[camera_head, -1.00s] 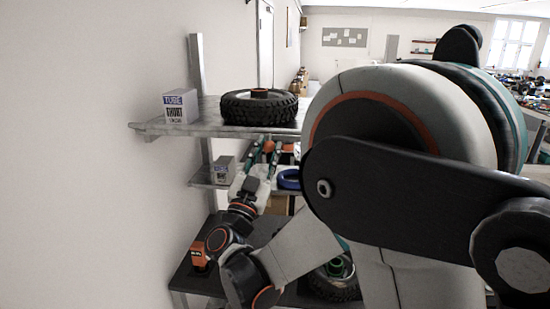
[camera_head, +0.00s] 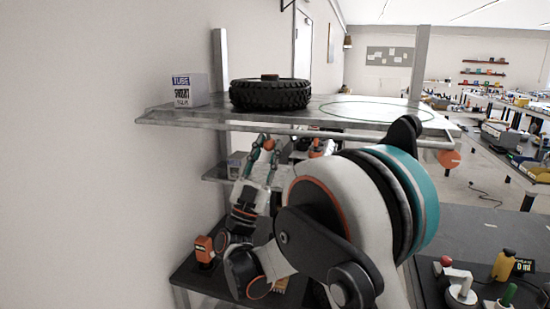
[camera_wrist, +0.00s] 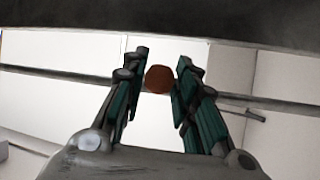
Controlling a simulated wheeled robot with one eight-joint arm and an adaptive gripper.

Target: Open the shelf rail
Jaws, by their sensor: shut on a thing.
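The shelf rail (camera_head: 350,133) is a thin metal bar along the front edge of the top shelf (camera_head: 230,112). It crosses the wrist view (camera_wrist: 60,74) as a dark bar. My gripper (camera_head: 267,142) is just below this shelf edge, pointing up. Its dark green fingers are shut on a small orange-red knob (camera_wrist: 159,79), which shows between them in the wrist view. The knob lies against the rail there; the head view is too small to show how it joins. Another orange knob (camera_head: 449,158) hangs at the rail's right end.
A black tire (camera_head: 270,94) and a white tube box (camera_head: 189,90) stand on the top shelf. A green ring (camera_head: 375,110) marks the shelf's right side. A lower shelf (camera_head: 215,173) holds a small box. The left wall is close. A dark worktop (camera_head: 480,228) with tools is at right.

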